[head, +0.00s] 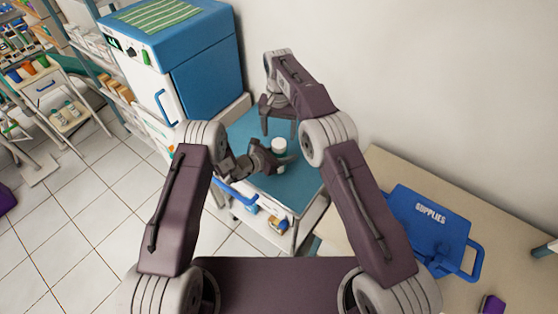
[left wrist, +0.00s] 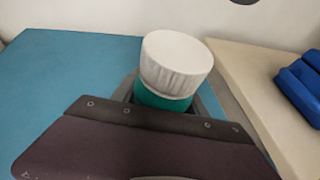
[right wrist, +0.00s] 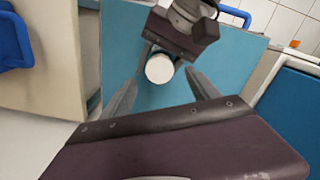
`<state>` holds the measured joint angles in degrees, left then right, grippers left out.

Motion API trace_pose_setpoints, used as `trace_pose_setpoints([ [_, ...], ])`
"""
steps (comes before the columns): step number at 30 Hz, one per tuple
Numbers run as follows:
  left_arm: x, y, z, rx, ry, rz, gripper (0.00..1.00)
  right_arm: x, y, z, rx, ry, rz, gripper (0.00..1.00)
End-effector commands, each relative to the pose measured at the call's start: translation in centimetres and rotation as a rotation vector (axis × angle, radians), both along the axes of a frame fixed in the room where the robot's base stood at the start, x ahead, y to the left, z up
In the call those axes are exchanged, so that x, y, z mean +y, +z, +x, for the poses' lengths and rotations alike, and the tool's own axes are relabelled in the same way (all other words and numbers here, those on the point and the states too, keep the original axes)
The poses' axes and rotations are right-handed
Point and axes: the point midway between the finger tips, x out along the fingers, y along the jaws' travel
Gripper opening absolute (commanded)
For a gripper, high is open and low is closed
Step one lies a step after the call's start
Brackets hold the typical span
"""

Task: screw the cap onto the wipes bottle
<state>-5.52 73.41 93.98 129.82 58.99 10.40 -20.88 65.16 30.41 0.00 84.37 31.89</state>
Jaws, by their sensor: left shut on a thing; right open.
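The wipes bottle has a teal body (left wrist: 160,97) and a wide white ribbed cap (left wrist: 176,58) on top of it. Whether the cap is threaded cannot be told. The cap also shows in the head view (head: 279,145) and from above in the right wrist view (right wrist: 160,68). My left gripper (head: 274,159) is shut around the bottle body from the side, over the cart top; its fingers are partly hidden. My right gripper (head: 278,120) points down above the bottle. It is open and empty, with its fingers either side of the cap in the right wrist view, apart from it.
The blue cart top (head: 245,130) is otherwise clear. A blue cabinet (head: 200,60) stands at the left behind it, and the wall is close behind. A beige table (head: 380,165) with a blue supplies box (head: 425,220) is at the right.

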Motion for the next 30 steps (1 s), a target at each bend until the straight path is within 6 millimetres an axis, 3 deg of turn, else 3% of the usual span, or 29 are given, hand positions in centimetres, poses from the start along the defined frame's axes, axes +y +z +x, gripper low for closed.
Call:
trace_pose_setpoints([
  [6,0.0,0.0,0.0,0.0,0.0,0.0,0.0,0.0,2.1,0.0,-0.001,0.0,0.001,0.7],
  [16,0.0,0.0,0.0,0.0,0.0,0.0,0.0,0.0,2.4,0.0,0.001,0.0,-0.001,0.7],
  [17,0.0,0.0,0.0,-0.001,0.0,-0.001,0.59,0.0,2.4,0.0,0.001,0.0,-0.001,0.7],
  [19,0.0,0.0,0.0,0.0,0.0,0.0,0.76,0.0,2.4,0.0,0.001,0.0,-0.001,0.7],
  [30,0.4,0.2,-0.2,0.001,0.001,0.0,0.76,0.0,2.3,0.0,0.001,0.0,0.0,0.7],
])
